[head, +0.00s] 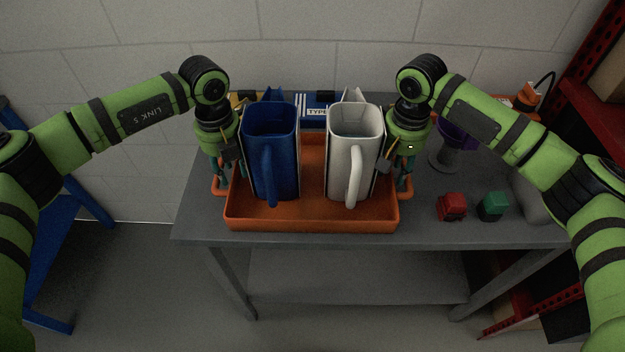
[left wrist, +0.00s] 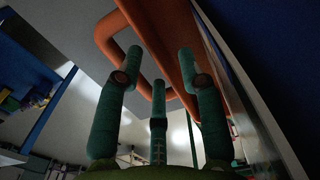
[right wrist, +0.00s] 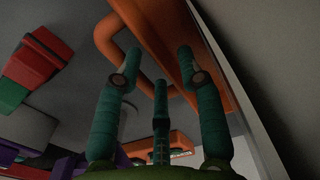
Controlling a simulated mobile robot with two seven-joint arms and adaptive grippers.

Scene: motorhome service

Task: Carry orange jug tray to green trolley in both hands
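The orange tray (head: 311,222) rests on a grey table. It holds a blue jug (head: 270,150) and a white jug (head: 353,150), both upright with handles facing me. My left gripper (head: 221,178) points down at the tray's left handle. In the left wrist view its fingers (left wrist: 160,62) are apart, with the orange handle (left wrist: 112,28) near their tips. My right gripper (head: 405,180) points down at the right handle. In the right wrist view its fingers (right wrist: 160,62) are also apart near that handle (right wrist: 108,32). Neither visibly clamps it. No green trolley is in view.
The grey table (head: 440,228) carries a red block (head: 452,207), a green block (head: 491,206) and a purple funnel-like item (head: 452,138) to the right. A blue labelled box (head: 318,108) is behind the tray. A red shelf stands right, a blue frame left.

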